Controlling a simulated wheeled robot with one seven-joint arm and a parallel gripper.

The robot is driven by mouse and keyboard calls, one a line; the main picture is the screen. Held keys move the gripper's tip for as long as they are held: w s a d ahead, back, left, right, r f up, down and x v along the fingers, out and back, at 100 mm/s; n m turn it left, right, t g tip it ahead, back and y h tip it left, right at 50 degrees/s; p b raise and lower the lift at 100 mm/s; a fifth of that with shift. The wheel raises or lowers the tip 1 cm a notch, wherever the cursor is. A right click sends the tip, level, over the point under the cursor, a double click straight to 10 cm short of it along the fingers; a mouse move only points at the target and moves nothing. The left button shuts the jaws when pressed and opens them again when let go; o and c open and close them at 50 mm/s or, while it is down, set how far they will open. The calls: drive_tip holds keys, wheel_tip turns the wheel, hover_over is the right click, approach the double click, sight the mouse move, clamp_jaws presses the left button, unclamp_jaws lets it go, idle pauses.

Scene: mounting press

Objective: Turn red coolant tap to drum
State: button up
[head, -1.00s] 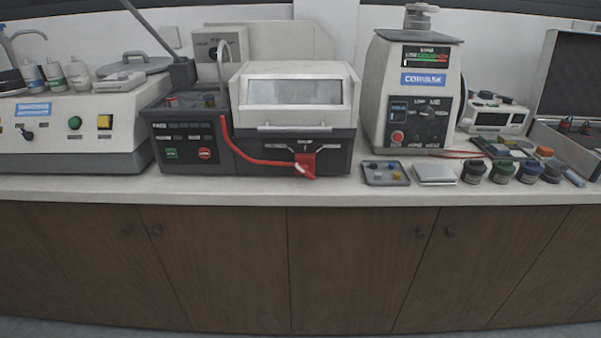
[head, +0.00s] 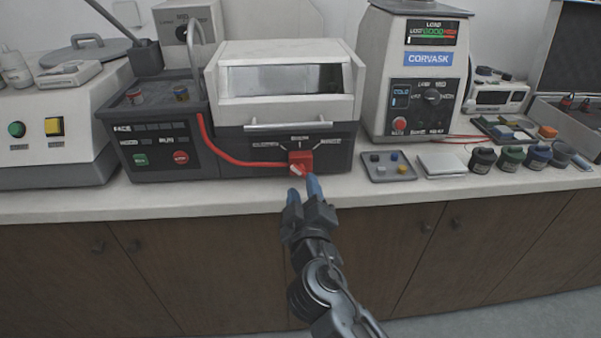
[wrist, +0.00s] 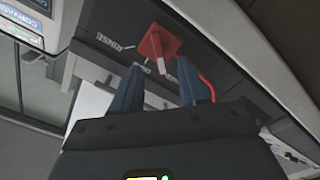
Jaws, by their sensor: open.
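The red coolant tap (head: 300,163) is on the dark front panel of the white-lidded machine (head: 285,85), among several printed position labels. A pale mark shows on the tap's lower part. A red hose (head: 230,152) runs to it from the left. My gripper (head: 304,187) is open, its blue fingers pointing at the tap from just below and in front. In the wrist view the red tap (wrist: 158,44) lies just beyond the two blue fingertips, with its pale pointer between them. I cannot tell whether the fingers touch it.
A small grey tray (head: 390,174) with small parts, a white flat block (head: 442,164) and several dark jars (head: 510,157) stand right of the tap. The CORVASK press (head: 412,75) stands behind them. The counter's front strip (head: 200,203) is clear.

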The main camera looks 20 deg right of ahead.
sight(301, 175)
drive_tip(key=x, duration=0.4)
drive_tip(key=shift+w+d+p, duration=0.15)
drive_tip(key=shift+w+p, duration=0.15)
drive_tip(key=shift+w, duration=0.1)
clamp_jaws()
